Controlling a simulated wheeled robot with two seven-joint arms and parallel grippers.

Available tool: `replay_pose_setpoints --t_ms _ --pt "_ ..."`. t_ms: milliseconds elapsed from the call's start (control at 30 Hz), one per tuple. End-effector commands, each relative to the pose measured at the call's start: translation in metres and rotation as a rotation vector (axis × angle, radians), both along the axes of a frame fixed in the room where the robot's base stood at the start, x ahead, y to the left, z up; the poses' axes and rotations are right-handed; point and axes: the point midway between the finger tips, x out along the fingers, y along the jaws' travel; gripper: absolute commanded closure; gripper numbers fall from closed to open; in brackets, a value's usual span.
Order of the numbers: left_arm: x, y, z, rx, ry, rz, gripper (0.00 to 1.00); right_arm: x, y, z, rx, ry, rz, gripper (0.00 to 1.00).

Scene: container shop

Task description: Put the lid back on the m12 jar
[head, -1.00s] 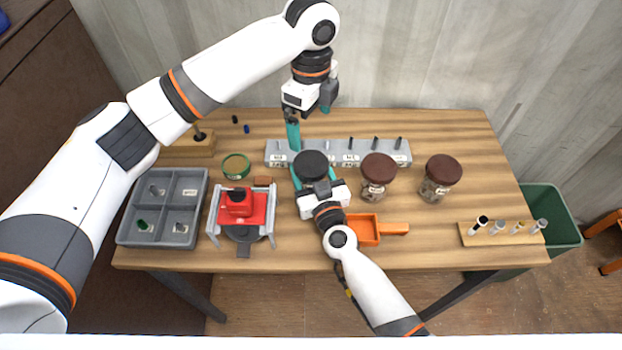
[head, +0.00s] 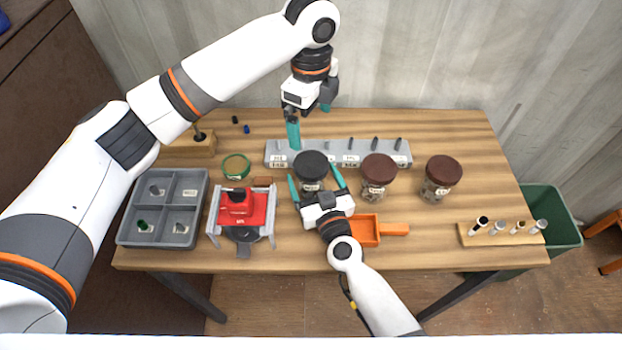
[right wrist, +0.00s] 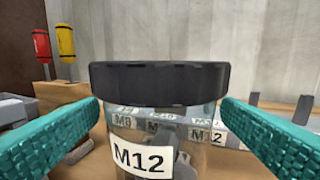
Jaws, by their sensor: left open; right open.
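The m12 jar (right wrist: 180,140) is clear, with its M12 label facing the right wrist camera. Its black lid (right wrist: 160,82) sits on top and looks level; I cannot tell how tightly it is seated. In the head view the black lid (head: 311,164) tops the jar at the middle of the table. My right gripper (head: 317,184) is open, its teal fingers spread on either side of the jar with gaps, coming from the front. My left gripper (head: 307,122) is open and empty, high behind the jar, over the grey label rack.
Two jars with brown lids (head: 379,167) (head: 442,170) stand to the right. An orange scoop (head: 364,230) lies close to my right gripper. A red device (head: 242,209) and grey sorting tray (head: 161,240) are at left. The grey rack (head: 400,158) is behind.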

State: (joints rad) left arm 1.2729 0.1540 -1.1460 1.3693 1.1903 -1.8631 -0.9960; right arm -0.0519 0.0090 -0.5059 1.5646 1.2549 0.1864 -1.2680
Motion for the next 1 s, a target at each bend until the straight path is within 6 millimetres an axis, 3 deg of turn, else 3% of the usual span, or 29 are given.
replay_pose_setpoints --t_ms 200,433,600,1000 --pt "0.000 0.000 -0.003 0.000 0.000 0.000 0.01 -0.048 -0.016 -0.002 0.000 0.003 0.000 0.13" --pt "0.000 0.000 -0.007 0.000 0.000 0.000 0.01 -0.082 -0.028 -0.002 0.000 0.003 0.000 0.13" --pt "0.000 0.000 -0.008 0.000 0.000 0.000 0.01 -0.091 -0.031 0.000 0.001 0.001 0.000 0.13" --pt "0.000 0.000 -0.007 0.000 0.000 0.000 0.01 -0.091 -0.031 0.000 0.001 0.001 0.000 0.13"
